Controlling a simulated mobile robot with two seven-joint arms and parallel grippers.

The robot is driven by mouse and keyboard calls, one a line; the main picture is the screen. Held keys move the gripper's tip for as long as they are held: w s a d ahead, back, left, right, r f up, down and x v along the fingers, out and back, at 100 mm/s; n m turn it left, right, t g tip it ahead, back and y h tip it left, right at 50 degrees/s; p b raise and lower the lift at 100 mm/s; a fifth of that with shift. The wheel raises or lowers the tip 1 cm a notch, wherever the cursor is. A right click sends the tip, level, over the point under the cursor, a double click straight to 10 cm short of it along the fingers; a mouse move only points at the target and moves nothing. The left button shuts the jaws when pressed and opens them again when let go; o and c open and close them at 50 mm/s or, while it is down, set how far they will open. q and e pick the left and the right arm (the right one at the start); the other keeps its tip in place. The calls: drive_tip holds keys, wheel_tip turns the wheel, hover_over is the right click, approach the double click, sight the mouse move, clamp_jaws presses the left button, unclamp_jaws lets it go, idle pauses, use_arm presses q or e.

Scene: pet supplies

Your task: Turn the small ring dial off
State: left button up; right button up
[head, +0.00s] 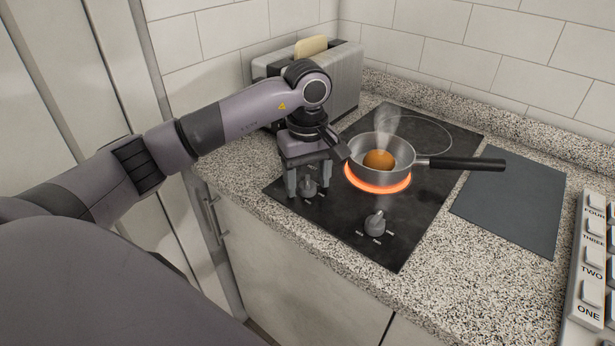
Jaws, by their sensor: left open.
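A black cooktop (335,222) is set in the speckled counter. It carries two grey dials with small markings too small to read. One dial (308,187) is under my left gripper, the other dial (376,224) stands free nearer the front edge. My left gripper (309,182) points down and is open, with one finger on each side of the first dial; I cannot tell whether they touch it. A front ring (378,187) glows orange under a steaming pan (392,171). A larger ring outline (446,128) behind it is dark. My right gripper is not in view.
The pan holds a round brown item (379,160), and its black handle (465,163) reaches right over a dark mat (512,200). A toaster (345,75) with bread stands behind my gripper. A labelled button panel (585,262) is at the right edge.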

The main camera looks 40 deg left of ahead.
use_arm(q)
drive_tip(key=c, duration=1)
